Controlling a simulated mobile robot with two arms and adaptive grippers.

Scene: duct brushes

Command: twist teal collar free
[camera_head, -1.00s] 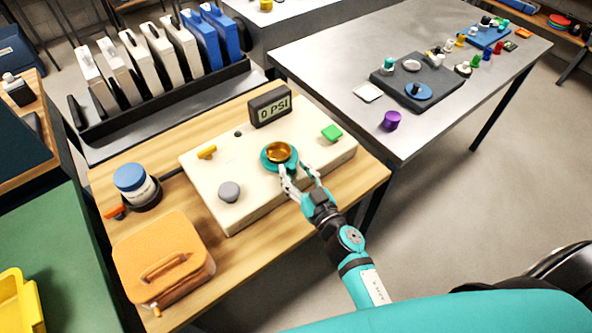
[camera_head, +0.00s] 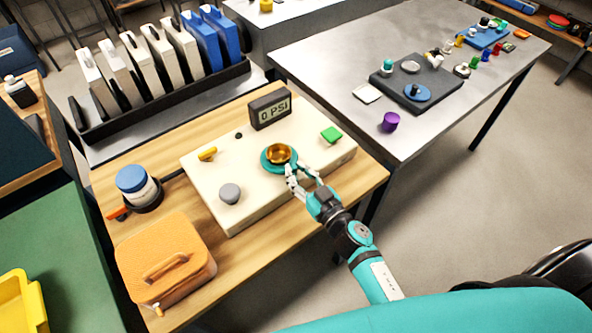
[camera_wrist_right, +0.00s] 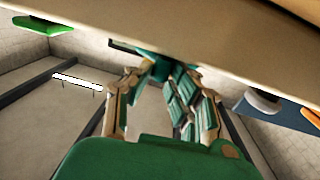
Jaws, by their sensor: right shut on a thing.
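The teal collar (camera_head: 265,161) is a ring around a brass-coloured cup (camera_head: 280,153) on top of the cream panel box (camera_head: 243,192). My right gripper (camera_head: 302,172) reaches in from the lower right, with its fingers at the collar's near right edge. In the right wrist view the fingers (camera_wrist_right: 158,82) close on a teal piece (camera_wrist_right: 151,66) under the pale box edge. That piece looks like the collar, and the fingers partly hide it. My left gripper is not in view.
The box also carries a gauge reading 0 PSI (camera_head: 270,108), a green button (camera_head: 331,135), a yellow lever (camera_head: 207,153) and a grey knob (camera_head: 230,193). An orange case (camera_head: 165,262) and a blue-lidded jar (camera_head: 133,180) stand left on the wooden table.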

